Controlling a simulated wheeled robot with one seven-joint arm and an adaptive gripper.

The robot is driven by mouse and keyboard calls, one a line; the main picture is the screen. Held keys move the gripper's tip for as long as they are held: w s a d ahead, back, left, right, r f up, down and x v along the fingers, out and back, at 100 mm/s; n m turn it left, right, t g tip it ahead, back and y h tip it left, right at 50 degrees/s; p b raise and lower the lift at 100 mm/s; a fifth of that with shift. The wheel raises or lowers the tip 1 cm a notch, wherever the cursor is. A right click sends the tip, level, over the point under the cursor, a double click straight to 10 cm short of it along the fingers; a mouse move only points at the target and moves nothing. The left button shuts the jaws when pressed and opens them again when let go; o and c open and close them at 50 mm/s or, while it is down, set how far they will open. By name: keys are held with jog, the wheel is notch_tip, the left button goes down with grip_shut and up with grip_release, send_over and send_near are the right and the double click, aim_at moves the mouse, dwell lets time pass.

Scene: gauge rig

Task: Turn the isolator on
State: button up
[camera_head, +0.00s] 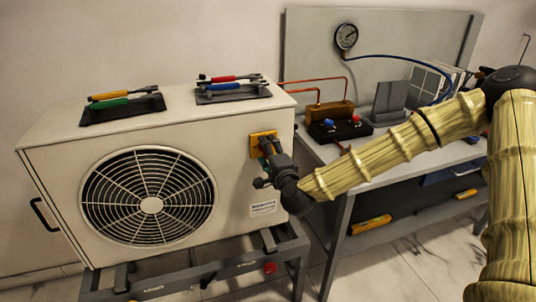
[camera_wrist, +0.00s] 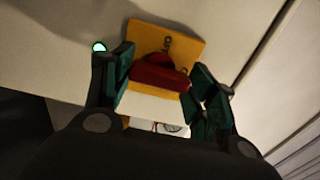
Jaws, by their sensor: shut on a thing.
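The isolator is a red handle (camera_wrist: 160,76) on a yellow plate (camera_wrist: 190,47) fixed to the white outdoor unit. In the head view the yellow plate (camera_head: 257,146) shows on the unit's front near its right edge, and my gripper hides most of the handle. My gripper (camera_head: 266,148) reaches the plate from the lower right. In the wrist view its dark green fingers (camera_wrist: 157,82) stand on both sides of the red handle and are shut on it. The handle lies roughly along the line between the fingers.
The white unit with a round fan grille (camera_head: 150,197) stands on a grey frame. Tools lie on dark trays (camera_head: 122,108) on its top. Right of it, a grey bench (camera_head: 340,150) holds a brass manifold (camera_head: 330,112) with copper pipes, below a round gauge (camera_head: 346,37).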

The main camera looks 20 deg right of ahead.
dwell(0.4)
jog(key=o, duration=1)
jog(key=shift+d, duration=0.1)
jog(key=s, duration=1.2)
jog(key=shift+d, duration=0.15)
